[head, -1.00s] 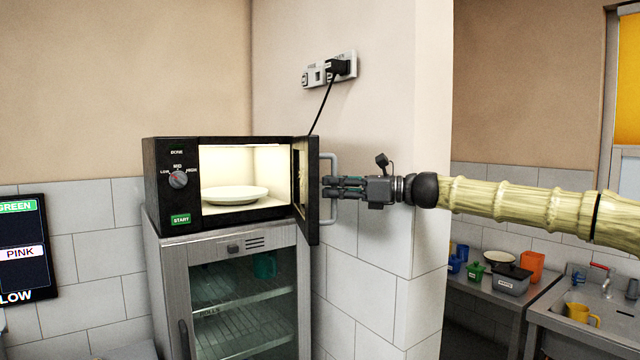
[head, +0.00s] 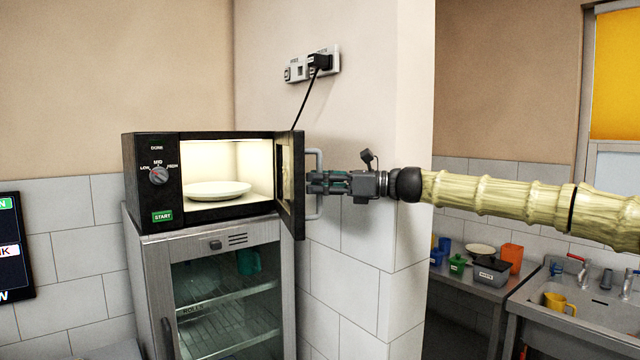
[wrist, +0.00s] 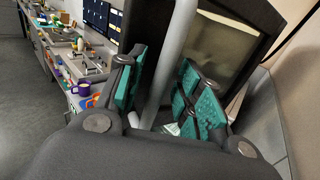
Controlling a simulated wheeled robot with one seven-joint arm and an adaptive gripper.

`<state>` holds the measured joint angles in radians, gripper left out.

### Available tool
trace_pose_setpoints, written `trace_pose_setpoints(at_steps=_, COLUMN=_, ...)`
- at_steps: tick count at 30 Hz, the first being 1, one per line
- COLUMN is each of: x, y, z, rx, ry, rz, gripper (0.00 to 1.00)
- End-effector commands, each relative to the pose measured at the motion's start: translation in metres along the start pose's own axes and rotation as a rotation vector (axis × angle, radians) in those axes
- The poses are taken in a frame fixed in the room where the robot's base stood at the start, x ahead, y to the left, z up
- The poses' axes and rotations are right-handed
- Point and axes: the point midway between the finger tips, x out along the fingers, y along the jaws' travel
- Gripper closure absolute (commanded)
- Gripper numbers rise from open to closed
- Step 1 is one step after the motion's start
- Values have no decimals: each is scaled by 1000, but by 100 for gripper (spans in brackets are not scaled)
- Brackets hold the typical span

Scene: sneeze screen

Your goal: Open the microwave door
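The black microwave (head: 230,222) stands on a glass-fronted cabinet. Its door (head: 291,200) is swung wide open to the right, showing the lit inside with a white plate (head: 218,190). The grey bar handle (head: 314,207) is on the door's outer face. My gripper (head: 314,182) is at the handle, coming from the right. In the wrist view, the handle (wrist: 172,55) runs between the two teal-padded fingers of my gripper (wrist: 160,95). The fingers are apart, with a visible gap between the bar and the right finger.
The cabinet (head: 215,245) is below the microwave. A tiled wall corner (head: 370,240) stands close behind my gripper. A wall socket (head: 312,66) with a black cord is above. A counter with several containers and a sink (head: 590,300) lie to the right.

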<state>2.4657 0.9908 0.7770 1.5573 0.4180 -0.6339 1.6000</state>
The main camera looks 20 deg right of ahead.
Motion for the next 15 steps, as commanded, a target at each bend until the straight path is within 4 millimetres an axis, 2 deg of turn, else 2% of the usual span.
trace_pose_setpoints(at_steps=5, x=-11, y=-1, z=1, rx=0, ry=-1, rz=-2, gripper=65)
trace_pose_setpoints(at_steps=15, x=-62, y=-1, z=1, rx=-1, ry=-2, rz=-2, gripper=65)
